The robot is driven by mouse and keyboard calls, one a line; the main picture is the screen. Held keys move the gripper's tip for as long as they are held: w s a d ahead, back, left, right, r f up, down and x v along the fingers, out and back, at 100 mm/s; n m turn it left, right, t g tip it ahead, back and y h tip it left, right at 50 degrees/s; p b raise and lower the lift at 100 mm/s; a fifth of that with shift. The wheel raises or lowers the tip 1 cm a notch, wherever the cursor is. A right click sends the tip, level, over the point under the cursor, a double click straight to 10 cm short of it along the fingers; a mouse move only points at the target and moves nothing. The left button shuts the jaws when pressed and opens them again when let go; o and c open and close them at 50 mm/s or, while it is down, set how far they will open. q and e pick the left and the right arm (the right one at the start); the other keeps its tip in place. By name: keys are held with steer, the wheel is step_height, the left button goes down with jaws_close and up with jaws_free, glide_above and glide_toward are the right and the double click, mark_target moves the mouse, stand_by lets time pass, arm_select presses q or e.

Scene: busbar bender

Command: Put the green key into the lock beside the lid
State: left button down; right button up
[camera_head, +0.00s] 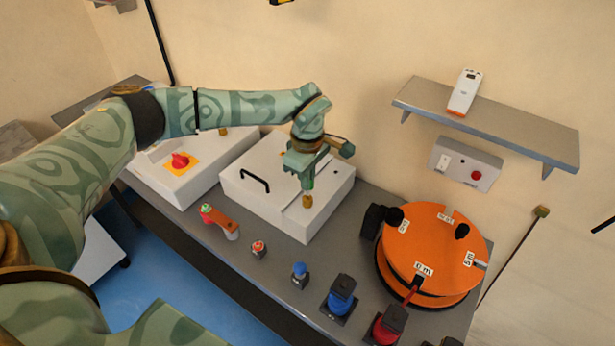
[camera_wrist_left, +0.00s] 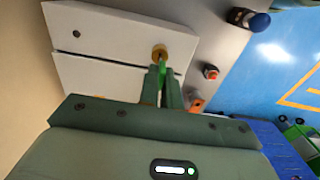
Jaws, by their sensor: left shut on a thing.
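The white box's lid (camera_head: 250,195) carries a black handle in the head view. The brass lock (camera_head: 307,201) stands upright beside the lid, across a seam; it also shows in the left wrist view (camera_wrist_left: 159,52). My left gripper (camera_head: 306,180) points down right above the lock. In the left wrist view its fingers (camera_wrist_left: 163,86) are shut on the green key (camera_wrist_left: 162,72), a narrow green strip mostly hidden between them. The key's end is at the lock's edge in that view; I cannot tell whether it is inside. My right gripper is not in view.
A box with a red knob (camera_head: 180,160) stands left. Small red and blue parts (camera_head: 299,270) line the bench front. An orange reel (camera_head: 430,250) stands right. A grey shelf (camera_head: 490,120) is on the wall above a switch box (camera_head: 464,165).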

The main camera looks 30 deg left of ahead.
arm_select(q)
steer(key=shift+f+b, duration=0.7)
steer(key=shift+f, duration=1)
steer(key=c, duration=1.5)
jaws_free()
steer(key=shift+r, duration=0.2)
step_height(320, 180, up, 16)
steer(key=shift+p, duration=0.75)
steer(key=shift+f, duration=0.1)
